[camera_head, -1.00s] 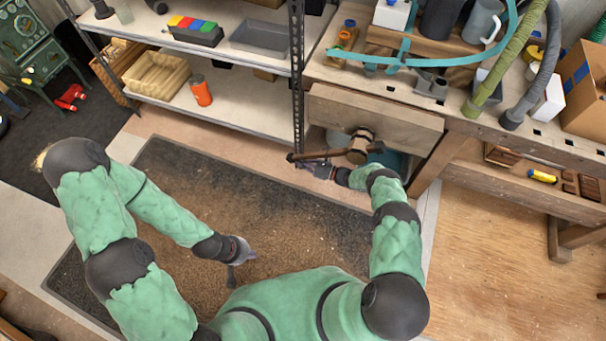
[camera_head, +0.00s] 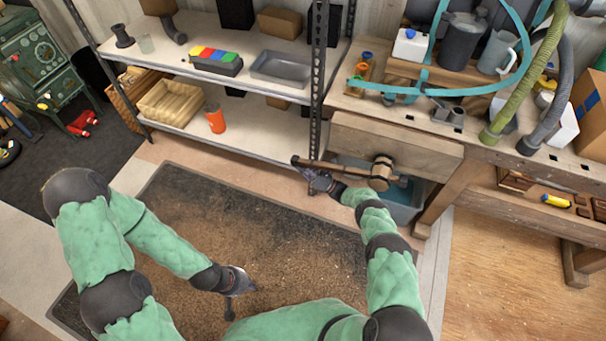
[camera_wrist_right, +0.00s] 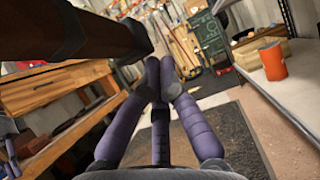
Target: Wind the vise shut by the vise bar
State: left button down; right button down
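The vise is on the front of the wooden workbench, with a broad wooden jaw (camera_head: 398,148) and a round brown screw hub (camera_head: 381,172) below it. The brown vise bar (camera_head: 335,167) passes through the hub, and its long side reaches left, left end slightly higher. My right gripper (camera_head: 314,180) is just below the bar near its left end. In the right wrist view the bar (camera_wrist_right: 75,35) crosses the upper left, close to the purple fingertips (camera_wrist_right: 160,68), which are together with nothing visible between them. Contact with the bar is unclear. My left gripper (camera_head: 243,283) hangs over the dark mat, away from the vise; its finger opening is unclear.
A metal shelf unit (camera_head: 318,75) stands left of the bench, its post near the bar's left end. A bluish bin (camera_head: 400,205) sits under the vise. An orange cup (camera_head: 215,120) is on the lower shelf. The dark mat (camera_head: 290,250) has clear floor room.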

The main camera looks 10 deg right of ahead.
jog(key=shift+w+a+r+y, duration=0.15)
jog(key=shift+a+r+y, duration=0.05)
jog(key=shift+r, duration=0.5)
jog(key=shift+w+a+r+y, duration=0.1)
jog(key=shift+a+r+y, duration=0.1)
jog(key=shift+r, duration=0.5)
jog(key=shift+d, duration=0.1)
